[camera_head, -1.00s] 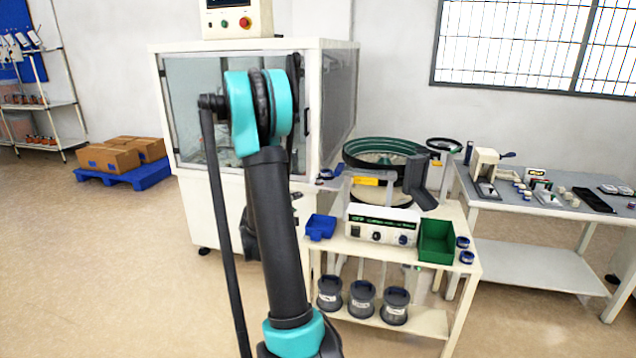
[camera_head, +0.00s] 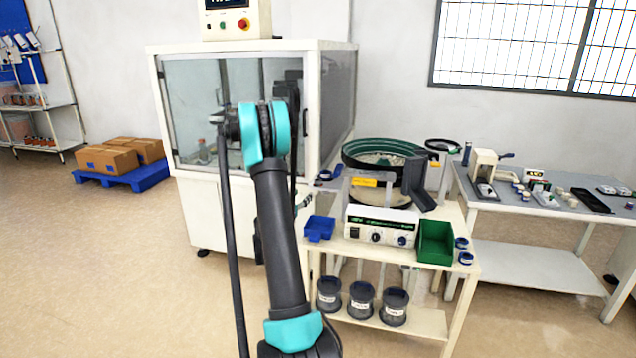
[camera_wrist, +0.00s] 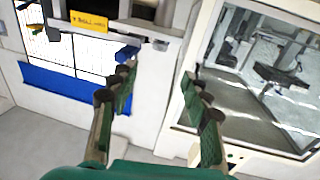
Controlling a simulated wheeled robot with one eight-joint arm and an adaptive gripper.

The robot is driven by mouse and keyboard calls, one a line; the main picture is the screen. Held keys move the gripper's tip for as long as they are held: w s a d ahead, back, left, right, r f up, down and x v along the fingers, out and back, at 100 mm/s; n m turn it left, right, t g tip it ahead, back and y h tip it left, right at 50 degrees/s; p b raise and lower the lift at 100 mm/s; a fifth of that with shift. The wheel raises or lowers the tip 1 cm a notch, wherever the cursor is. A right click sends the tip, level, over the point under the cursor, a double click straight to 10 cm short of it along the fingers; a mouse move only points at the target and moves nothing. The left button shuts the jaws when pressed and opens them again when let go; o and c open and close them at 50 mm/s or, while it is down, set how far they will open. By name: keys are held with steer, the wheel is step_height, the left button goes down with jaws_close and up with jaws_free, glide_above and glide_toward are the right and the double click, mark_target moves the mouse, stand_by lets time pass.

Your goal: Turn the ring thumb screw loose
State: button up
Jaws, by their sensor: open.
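My gripper (camera_wrist: 158,78) shows in the wrist view with its two dark-tipped fingers spread apart and nothing between them. I cannot pick out the ring thumb screw for certain in either view. A yellow label (camera_wrist: 88,20) on a pale bracket lies ahead and left of the fingers in the wrist view. A small dark blue part (camera_wrist: 127,53) sits just beyond the left fingertip. The bowl feeder (camera_head: 380,155) stands on the white cart (camera_head: 435,300), right of my arm, with a yellow label (camera_head: 364,182) at its front.
A glazed white cabinet (camera_head: 190,210) stands behind my arm; its window (camera_wrist: 255,85) fills the wrist view's right side. The cart bears a controller (camera_head: 380,228), a blue bin (camera_head: 320,228) and a green bin (camera_head: 436,243). A grey workbench (camera_head: 545,205) stands right.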

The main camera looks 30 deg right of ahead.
mark_target(316, 182)
steer(key=x, duration=1.5)
steer(key=shift+w+d, duration=0.15)
steer(key=shift+d, duration=0.1)
